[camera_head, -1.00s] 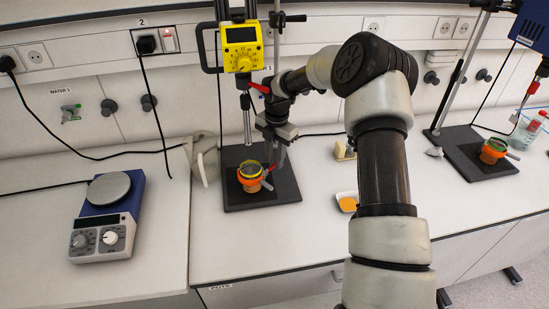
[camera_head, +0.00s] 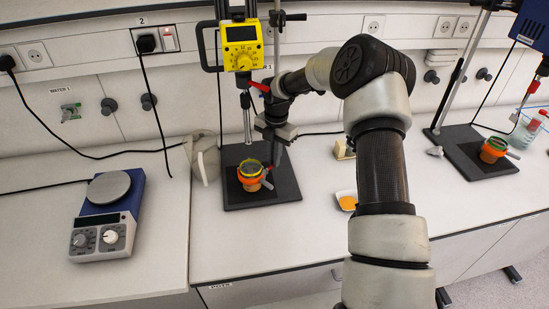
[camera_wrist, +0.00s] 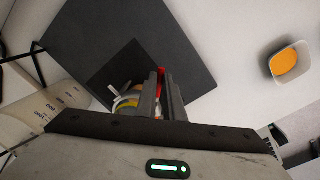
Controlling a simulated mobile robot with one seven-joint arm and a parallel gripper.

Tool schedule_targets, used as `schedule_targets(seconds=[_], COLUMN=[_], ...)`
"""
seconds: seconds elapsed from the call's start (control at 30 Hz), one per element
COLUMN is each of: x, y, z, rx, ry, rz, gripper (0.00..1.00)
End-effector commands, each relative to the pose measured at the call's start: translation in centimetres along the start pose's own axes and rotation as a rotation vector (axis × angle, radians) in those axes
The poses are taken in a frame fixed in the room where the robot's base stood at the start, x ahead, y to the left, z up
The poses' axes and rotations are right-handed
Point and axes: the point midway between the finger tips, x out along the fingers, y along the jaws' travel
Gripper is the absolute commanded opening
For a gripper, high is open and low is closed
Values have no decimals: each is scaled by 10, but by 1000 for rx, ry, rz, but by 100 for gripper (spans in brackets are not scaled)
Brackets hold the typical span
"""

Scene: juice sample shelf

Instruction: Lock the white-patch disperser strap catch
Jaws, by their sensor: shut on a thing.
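The yellow disperser (camera_head: 242,46) hangs on a stand at the back. Below it a cup with an orange strap (camera_head: 250,174) stands on a dark base plate (camera_head: 232,200). My gripper (camera_head: 269,170) is low at the right side of this cup. In the wrist view my gripper's fingers (camera_wrist: 160,96) are shut on the red strap catch (camera_wrist: 161,75), which shows as a thin red strip between them. The cup (camera_wrist: 127,104) is partly hidden behind the fingers. I cannot tell whether the catch is fully closed, nor clearly make out a white patch.
A second, blue disperser (camera_head: 533,25) stands at the right, with another strapped cup (camera_head: 494,150) below. A pale jug (camera_head: 204,160) is close left of the plate. A white dish with orange contents (camera_head: 347,200) lies to the right. A hotplate (camera_head: 108,215) is at the left.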

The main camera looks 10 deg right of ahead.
Motion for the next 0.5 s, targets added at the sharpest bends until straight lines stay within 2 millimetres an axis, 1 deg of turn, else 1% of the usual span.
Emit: schedule_targets(seconds=[0.17,0.5], x=[0,0], y=[5,15], z=[0,-2], rx=[-110,-394], ry=[5,20], rz=[2,1], gripper=[0,0])
